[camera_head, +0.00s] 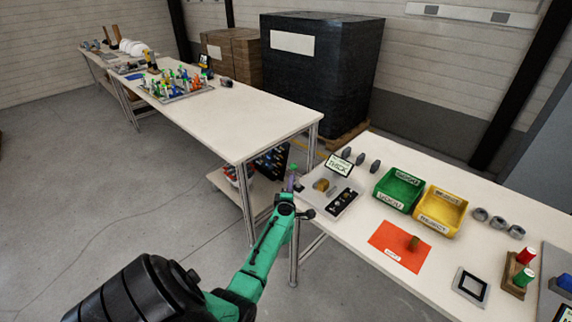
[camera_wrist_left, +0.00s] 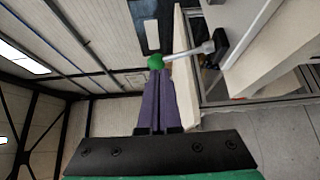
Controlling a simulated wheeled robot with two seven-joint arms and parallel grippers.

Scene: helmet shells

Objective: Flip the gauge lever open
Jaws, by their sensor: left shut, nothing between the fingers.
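The gauge is a grey plate (camera_head: 347,203) with a small screen (camera_head: 339,166) and brass and black parts, at the left end of the right-hand table. In the left wrist view its lever shows as a pale rod (camera_wrist_left: 188,52) running from a black block (camera_wrist_left: 220,47) to a round green knob (camera_wrist_left: 155,62). My left gripper (camera_head: 292,180) is at the table's left edge beside the gauge. Its purple fingers, also in the wrist view (camera_wrist_left: 156,76), are shut and empty. Their tips are at the knob; I cannot tell whether they touch it. My right gripper is not in view.
A green bin (camera_head: 399,190) and a yellow bin (camera_head: 441,211) stand right of the gauge. Grey cylinders (camera_head: 361,158) stand behind the gauge. Another table (camera_head: 240,118) is at the left.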

